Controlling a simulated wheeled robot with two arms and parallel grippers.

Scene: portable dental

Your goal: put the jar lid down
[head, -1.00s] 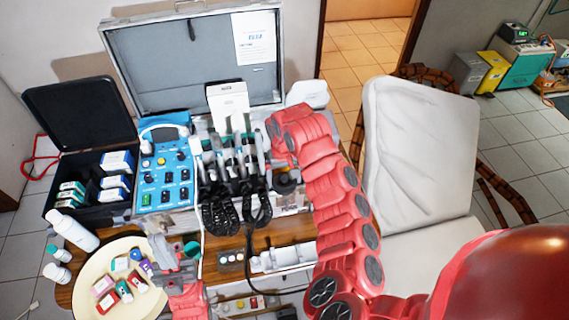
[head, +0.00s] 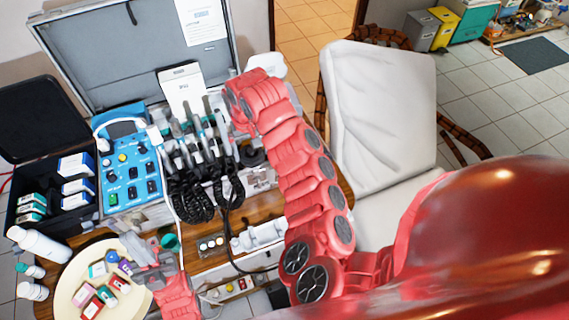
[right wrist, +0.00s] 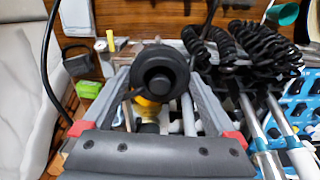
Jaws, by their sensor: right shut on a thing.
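A round black lid-like piece (right wrist: 158,75) is between the grey fingers of my right gripper (right wrist: 158,88) in the right wrist view. I take it to be the jar lid, and the gripper is shut on it. A yellow thing (right wrist: 147,110) shows just behind it; whether they touch is unclear. In the head view a dark round piece (head: 252,157) shows beside my right arm's end, over the right side of the open case's contents. My left gripper (head: 150,262) is at the cream tray's right edge, near a green cup (head: 170,243); its fingers are too unclear to judge.
A cream round tray (head: 68,292) holds several small boxes. White bottles stand at its left. Handpieces with black coiled cords (head: 192,200) and a blue control unit (head: 130,172) fill the case. A white chair (head: 380,110) stands right of the wooden table (head: 205,265).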

